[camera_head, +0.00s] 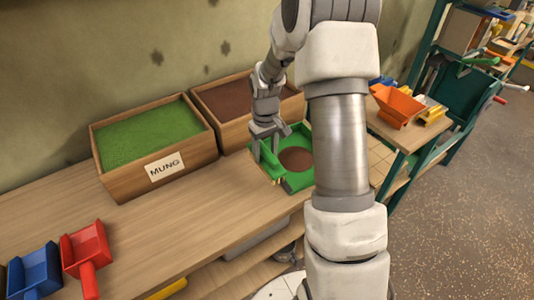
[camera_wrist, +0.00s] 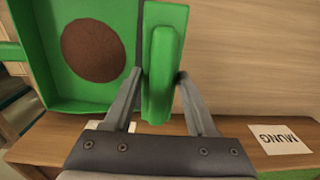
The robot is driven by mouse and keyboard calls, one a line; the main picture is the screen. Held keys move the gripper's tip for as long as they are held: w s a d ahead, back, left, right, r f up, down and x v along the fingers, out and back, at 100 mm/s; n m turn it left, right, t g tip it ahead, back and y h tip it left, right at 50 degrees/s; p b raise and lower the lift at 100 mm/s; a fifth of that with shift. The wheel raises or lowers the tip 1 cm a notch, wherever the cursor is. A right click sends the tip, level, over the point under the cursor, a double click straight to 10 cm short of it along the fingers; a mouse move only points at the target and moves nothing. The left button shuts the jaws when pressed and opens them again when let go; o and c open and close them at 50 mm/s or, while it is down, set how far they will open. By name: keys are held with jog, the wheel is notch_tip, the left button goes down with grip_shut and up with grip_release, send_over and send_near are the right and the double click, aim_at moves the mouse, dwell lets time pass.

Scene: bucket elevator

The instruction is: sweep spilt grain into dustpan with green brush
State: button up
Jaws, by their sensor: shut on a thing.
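My gripper (camera_head: 267,149) is shut on the green brush (camera_head: 268,164) at the bench. In the wrist view the brush (camera_wrist: 161,65) stands between the two fingers of my gripper (camera_wrist: 160,77). The green dustpan (camera_head: 301,182) lies right beside the brush, to its right in the head view and to its left in the wrist view (camera_wrist: 60,91). A round brown patch of grain (camera_head: 296,159) lies within the dustpan, and it also shows in the wrist view (camera_wrist: 94,51). Whether the brush touches the dustpan is unclear. My arm hides part of the dustpan's right side.
A wooden bin (camera_head: 128,182) labelled MUNG holds green grain, and a second bin (camera_head: 232,134) holds brown grain behind my gripper. A red scoop (camera_head: 85,247) and a blue scoop (camera_head: 35,273) lie at left. An orange hopper (camera_head: 396,107) stands at right. The bench front (camera_head: 180,240) is clear.

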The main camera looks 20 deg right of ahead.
jog(key=shift+r+p, duration=1.2)
jog(key=shift+r, duration=0.8)
jog(key=shift+s, duration=0.1)
